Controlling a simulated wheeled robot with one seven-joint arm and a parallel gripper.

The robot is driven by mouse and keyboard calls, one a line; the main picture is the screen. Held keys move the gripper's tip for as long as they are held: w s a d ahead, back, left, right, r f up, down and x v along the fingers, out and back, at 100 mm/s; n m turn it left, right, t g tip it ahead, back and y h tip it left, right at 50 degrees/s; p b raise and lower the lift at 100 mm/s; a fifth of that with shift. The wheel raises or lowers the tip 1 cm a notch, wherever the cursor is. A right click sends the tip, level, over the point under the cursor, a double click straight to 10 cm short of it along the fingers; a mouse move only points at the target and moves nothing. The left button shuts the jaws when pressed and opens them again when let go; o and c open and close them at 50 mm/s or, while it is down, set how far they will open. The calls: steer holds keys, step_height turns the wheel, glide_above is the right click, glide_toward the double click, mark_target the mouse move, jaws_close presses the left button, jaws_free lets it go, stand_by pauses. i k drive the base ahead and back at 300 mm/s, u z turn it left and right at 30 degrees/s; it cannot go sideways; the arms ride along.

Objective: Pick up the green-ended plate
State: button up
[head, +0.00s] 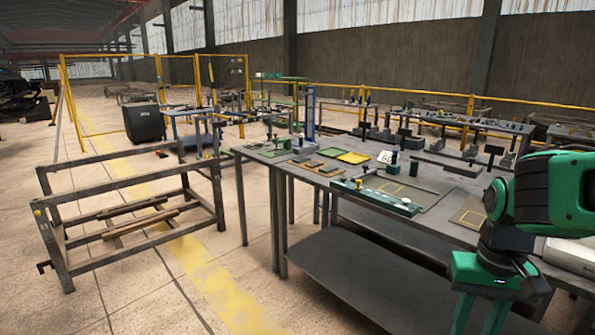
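I cannot tell for sure which piece is the green-ended plate. My gripper (481,322) is at the lower right, in front of the table, pointing down. Its two green fingers are apart with nothing seen between them; their tips are cut off by the lower frame edge.
A brown plate with a yellow outline (470,217) lies near the table's front edge. A low metal rack (130,205) stands left, with open floor between. A lower shelf (365,285) is bare.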

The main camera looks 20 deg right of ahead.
mark_target(330, 169)
steer(key=u, duration=0.4)
steer(key=i, duration=2.4)
steer(key=z, duration=0.75)
steer(key=i, duration=1.15)
steer(key=z, duration=0.1)
